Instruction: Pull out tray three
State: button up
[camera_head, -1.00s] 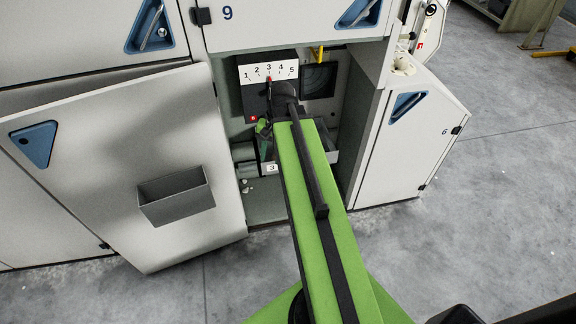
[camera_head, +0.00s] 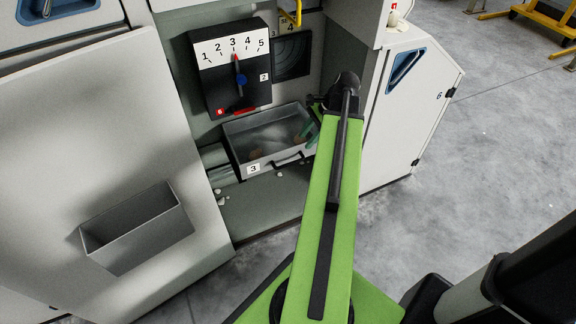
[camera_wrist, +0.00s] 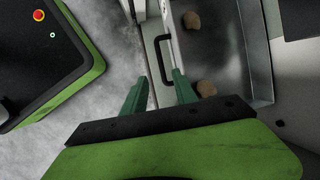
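Tray three (camera_head: 232,141) is a grey open tray marked 3, low in the open bay under the dial panel in the head view. It has a dark bar handle (camera_head: 289,159) on its front. In the wrist view the tray (camera_wrist: 263,84) holds brown lumps, and its black handle (camera_wrist: 155,62) shows upright along the tray's front. My gripper (camera_wrist: 160,77) is open with green fingers apart, one on each side of the handle's near end. No grip on the handle shows. In the head view my gripper (camera_head: 311,130) is at the tray's right end, partly hidden by my arm.
The dial panel (camera_head: 215,75) above carries numbers 1 to 5, its pointer (camera_head: 236,66) at 3. A dark panel marked 4 stands beside it. An open door with a grey bin (camera_head: 138,235) is at left, another door (camera_head: 405,110) at right.

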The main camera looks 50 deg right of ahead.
aim_at(288, 164)
jog(key=b+x, duration=0.9)
jog(key=x, duration=0.3)
jog(key=shift+s+f, duration=0.1)
jog(key=shift+f, duration=0.05)
jog(key=shift+w+a+f+b, duration=0.3)
jog(key=shift+f+b, duration=0.25)
jog(key=shift+b, duration=0.25)
jog(key=shift+c, duration=0.2)
grip_shut()
